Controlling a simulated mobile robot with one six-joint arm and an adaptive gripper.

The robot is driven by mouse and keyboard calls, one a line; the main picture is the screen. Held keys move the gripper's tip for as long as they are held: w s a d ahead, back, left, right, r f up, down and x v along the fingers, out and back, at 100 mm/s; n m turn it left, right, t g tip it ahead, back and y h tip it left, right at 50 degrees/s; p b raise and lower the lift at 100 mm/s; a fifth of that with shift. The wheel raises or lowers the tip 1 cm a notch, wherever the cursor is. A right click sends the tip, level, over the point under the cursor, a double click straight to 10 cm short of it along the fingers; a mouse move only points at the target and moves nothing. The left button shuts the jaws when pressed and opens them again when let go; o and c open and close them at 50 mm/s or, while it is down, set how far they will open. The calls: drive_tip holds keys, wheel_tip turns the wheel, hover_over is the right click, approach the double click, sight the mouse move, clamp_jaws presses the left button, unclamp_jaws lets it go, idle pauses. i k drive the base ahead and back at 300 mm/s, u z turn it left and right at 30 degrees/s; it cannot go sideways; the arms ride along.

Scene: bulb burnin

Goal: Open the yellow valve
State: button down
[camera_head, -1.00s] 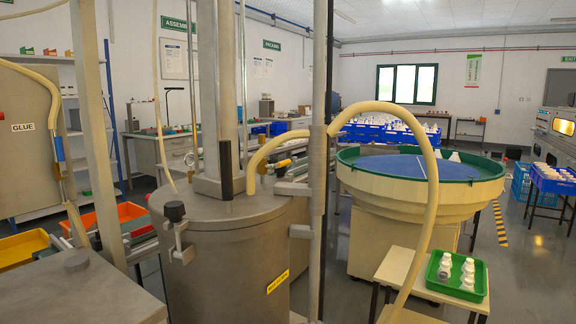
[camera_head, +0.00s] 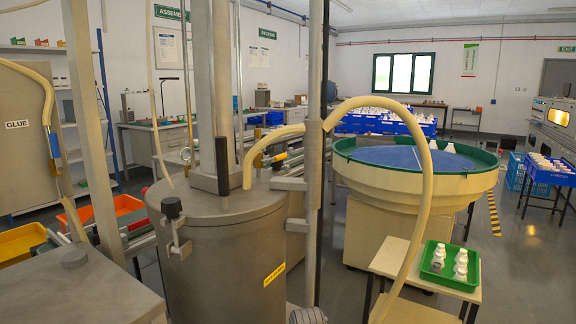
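A small yellow part (camera_head: 274,159), which looks like a valve handle, shows just behind the top of the grey steel tank (camera_head: 215,245), beside the cream hose. It is small and partly hidden by the hose and a grey post, so I cannot tell its setting. I cannot tell which is the task's valve. My gripper is not in view.
A cream hose (camera_head: 428,195) arches from the tank over to the right. A green-rimmed bowl feeder (camera_head: 385,180) and a green tray (camera_head: 435,278) of white bottles stand at right. Grey floor (camera_head: 530,260) is open farther right.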

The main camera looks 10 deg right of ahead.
sight(276, 157)
drive_tip(key=z, duration=0.3)
drive_tip(key=k, duration=1.55)
drive_tip(key=u, duration=0.55)
drive_tip(key=i, duration=1)
